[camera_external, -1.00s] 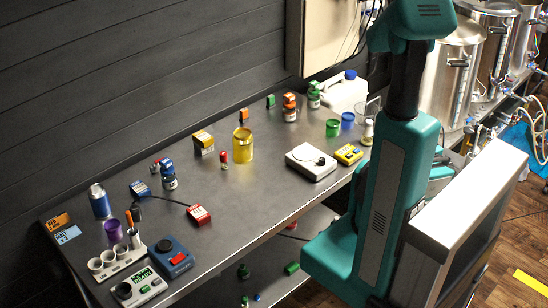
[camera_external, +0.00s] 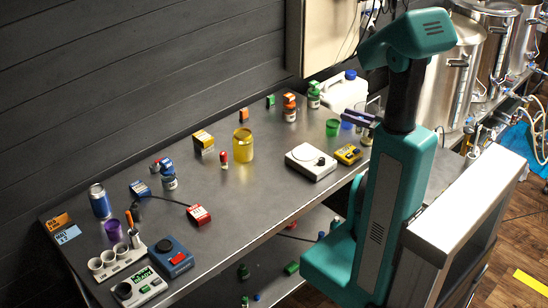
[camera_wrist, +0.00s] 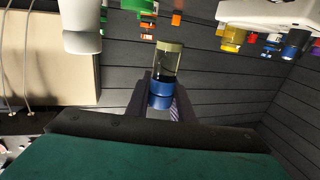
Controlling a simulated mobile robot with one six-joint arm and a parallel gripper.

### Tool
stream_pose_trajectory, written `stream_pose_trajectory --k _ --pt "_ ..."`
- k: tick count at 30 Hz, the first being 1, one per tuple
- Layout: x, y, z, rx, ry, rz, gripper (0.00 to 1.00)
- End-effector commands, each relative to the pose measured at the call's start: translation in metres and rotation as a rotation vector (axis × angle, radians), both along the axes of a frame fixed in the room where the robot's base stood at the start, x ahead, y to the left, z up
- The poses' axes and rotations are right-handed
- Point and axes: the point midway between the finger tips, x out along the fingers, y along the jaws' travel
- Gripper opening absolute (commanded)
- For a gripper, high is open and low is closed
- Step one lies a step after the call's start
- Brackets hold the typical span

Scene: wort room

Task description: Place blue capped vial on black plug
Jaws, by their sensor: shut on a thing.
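My gripper (camera_wrist: 162,105) is shut on the blue cap of a clear vial (camera_wrist: 166,66). The vial has dark contents and a pale olive far end, which points away from the fingers. In the external view my dark gripper (camera_external: 359,118) is over the bench's far right end, by the cups, and the held vial is hard to make out there. Dark round pieces that could be the black plug are on the white square device (camera_external: 300,170) and on the grey display unit (camera_external: 148,286). I cannot tell which is the plug.
The bench (camera_external: 255,205) carries a yellow jar (camera_external: 243,145), a green cup (camera_external: 332,127), a yellow box (camera_external: 348,154), a red box (camera_external: 199,215) with a cable, and a white jug (camera_external: 346,92) at the back. The bench middle is fairly clear. Steel tanks stand to the right.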

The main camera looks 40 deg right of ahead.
Motion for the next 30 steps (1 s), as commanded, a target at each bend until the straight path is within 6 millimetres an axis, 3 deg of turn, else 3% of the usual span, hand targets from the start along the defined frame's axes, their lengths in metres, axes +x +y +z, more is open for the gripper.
stream_pose_trajectory --k 15,30 --pt "0.083 0.096 0.021 -0.001 0.000 0.223 0.00" --pt "0.141 0.201 0.026 0.001 0.000 0.384 0.00"
